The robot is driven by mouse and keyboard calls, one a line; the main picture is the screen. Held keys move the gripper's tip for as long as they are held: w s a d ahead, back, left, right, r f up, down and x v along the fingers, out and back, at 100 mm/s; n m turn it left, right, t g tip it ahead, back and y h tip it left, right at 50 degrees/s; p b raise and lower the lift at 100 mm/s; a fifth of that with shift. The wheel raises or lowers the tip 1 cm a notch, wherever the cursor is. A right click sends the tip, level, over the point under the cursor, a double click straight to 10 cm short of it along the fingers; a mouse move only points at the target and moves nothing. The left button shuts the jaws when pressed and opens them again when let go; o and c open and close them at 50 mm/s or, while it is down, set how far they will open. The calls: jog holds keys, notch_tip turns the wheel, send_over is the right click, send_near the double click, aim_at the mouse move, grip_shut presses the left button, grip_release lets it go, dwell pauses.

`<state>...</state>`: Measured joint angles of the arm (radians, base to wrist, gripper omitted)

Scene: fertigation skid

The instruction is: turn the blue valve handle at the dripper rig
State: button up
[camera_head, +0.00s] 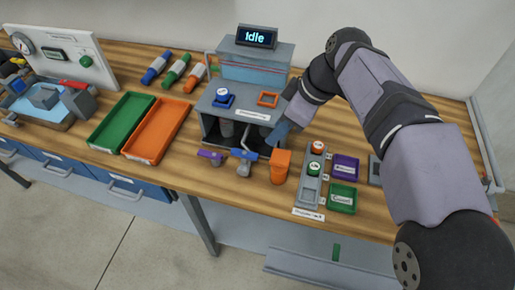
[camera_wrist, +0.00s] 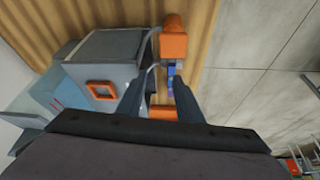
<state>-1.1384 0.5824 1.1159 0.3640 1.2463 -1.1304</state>
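The dripper rig is a grey box (camera_head: 212,108) with a display reading "Idle". The blue valve handle (camera_head: 244,154) sticks out at its lower front, above a grey spout. A purple handle (camera_head: 211,155) is to its left. My gripper (camera_head: 275,136) is at the rig's right front, to the right of and above the blue handle. In the wrist view my gripper (camera_wrist: 160,83) has its two fingers apart with nothing held. A small blue piece (camera_wrist: 172,72), likely the handle, shows between the fingertips, nearer the right finger. I cannot tell whether they touch.
Green (camera_head: 122,121) and orange trays lie left. The front table strip is clear.

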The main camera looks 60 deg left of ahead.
jog(key=n, duration=0.2)
send_near(245, 153)
jog(key=shift+w+a+f+g+h, duration=0.1)
jog(key=shift+w+a+g+h, duration=0.1)
jog(key=shift+a+g+h, duration=0.1)
jog(key=shift+p+x, duration=0.3)
jog(key=shift+x, duration=3.3)
jog(key=shift+w, duration=0.1)
jog(key=shift+c, duration=0.6)
grip_shut()
